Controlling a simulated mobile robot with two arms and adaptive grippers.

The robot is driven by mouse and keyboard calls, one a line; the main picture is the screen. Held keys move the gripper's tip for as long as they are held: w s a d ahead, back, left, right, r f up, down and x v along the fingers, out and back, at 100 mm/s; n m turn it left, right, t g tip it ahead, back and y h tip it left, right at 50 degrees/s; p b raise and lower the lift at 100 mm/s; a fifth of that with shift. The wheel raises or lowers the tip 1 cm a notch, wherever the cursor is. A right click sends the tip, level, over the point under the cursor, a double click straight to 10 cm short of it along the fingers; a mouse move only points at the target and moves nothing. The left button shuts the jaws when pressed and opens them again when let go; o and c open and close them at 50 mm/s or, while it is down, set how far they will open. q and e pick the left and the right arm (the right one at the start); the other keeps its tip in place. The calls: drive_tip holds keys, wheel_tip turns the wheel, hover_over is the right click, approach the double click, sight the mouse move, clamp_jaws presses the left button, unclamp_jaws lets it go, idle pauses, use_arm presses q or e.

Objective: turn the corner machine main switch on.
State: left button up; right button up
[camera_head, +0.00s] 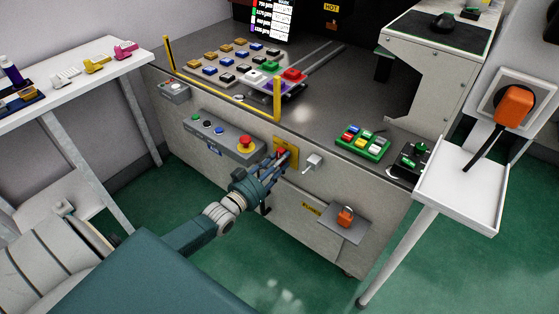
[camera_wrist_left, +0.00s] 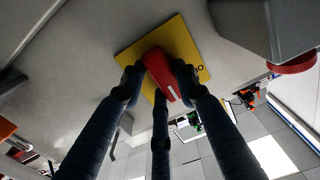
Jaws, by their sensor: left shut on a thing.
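The main switch is a red handle (camera_wrist_left: 161,73) on a yellow square plate (camera_wrist_left: 190,58), fixed to the front face of the machine. In the head view the yellow plate (camera_head: 291,152) shows, with the red handle (camera_head: 281,152) partly hidden by my fingers. My left gripper (camera_head: 277,165) reaches the switch from below left. In the wrist view its fingers (camera_wrist_left: 158,78) close around the red handle, touching it from both sides. The handle looks slanted in the wrist view. My right gripper is not in view.
Left of the switch is a grey button box (camera_head: 213,134) with a red emergency button (camera_head: 246,144). A white table (camera_head: 140,60) stands at left.

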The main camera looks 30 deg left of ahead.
use_arm(q)
drive_tip(key=shift+f, duration=0.1)
drive_tip(key=o, duration=1.2)
drive_tip(key=shift+c, duration=0.2)
drive_tip(key=s, duration=1.2)
drive_tip(key=shift+a, duration=0.45)
